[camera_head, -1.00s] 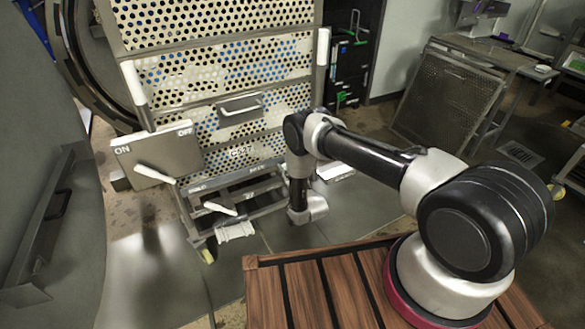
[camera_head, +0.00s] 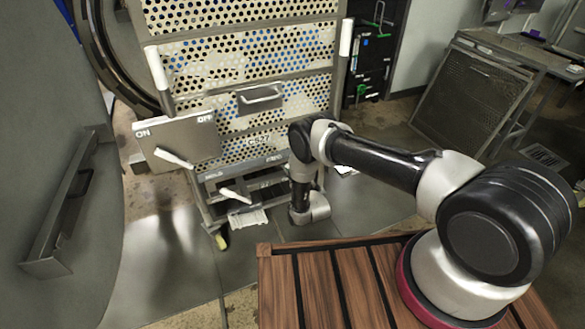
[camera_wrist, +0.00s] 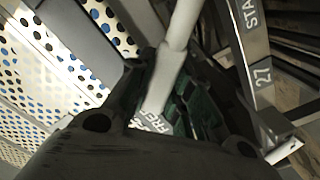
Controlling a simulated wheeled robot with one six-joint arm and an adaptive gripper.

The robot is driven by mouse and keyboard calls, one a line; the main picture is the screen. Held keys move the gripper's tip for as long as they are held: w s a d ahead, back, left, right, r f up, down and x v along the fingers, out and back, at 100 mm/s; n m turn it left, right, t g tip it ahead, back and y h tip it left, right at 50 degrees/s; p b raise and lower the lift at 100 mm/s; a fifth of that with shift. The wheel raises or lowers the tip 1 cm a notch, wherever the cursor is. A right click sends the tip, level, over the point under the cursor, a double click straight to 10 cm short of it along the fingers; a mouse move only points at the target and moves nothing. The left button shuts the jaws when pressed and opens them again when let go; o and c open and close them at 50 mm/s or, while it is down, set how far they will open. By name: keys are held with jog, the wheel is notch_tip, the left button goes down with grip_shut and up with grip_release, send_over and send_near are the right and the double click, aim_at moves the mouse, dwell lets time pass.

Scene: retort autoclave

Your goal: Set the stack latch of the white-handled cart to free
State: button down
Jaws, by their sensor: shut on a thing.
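The white-handled cart (camera_head: 240,127) stands ahead in the head view, with perforated panels and white upright handles (camera_head: 157,68). A low bar (camera_head: 240,168) on its front bears small lettering at both ends. In the wrist view, my gripper (camera_wrist: 168,92) is shut on a white lever (camera_wrist: 185,25), its dark fingers around the lever's lower part. A label partly reading "FREE" (camera_wrist: 150,122) lies just beyond the fingers. In the head view my wrist hangs low at the cart's front right; the fingers are hidden there. The latch's exact setting cannot be told.
An ON/OFF plate (camera_head: 178,140) with a white lever (camera_head: 174,158) sits at the cart's left. Another white lever (camera_head: 235,196) is low on the front. A grey door (camera_head: 50,170) stands far left. A metal table (camera_head: 520,50) is at the right.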

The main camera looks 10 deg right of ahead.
jog(key=shift+s+f, duration=0.1)
jog(key=shift+f, duration=0.05)
jog(key=c, duration=1.3)
grip_release()
jog(key=shift+a, duration=0.1)
jog(key=v, duration=1.2)
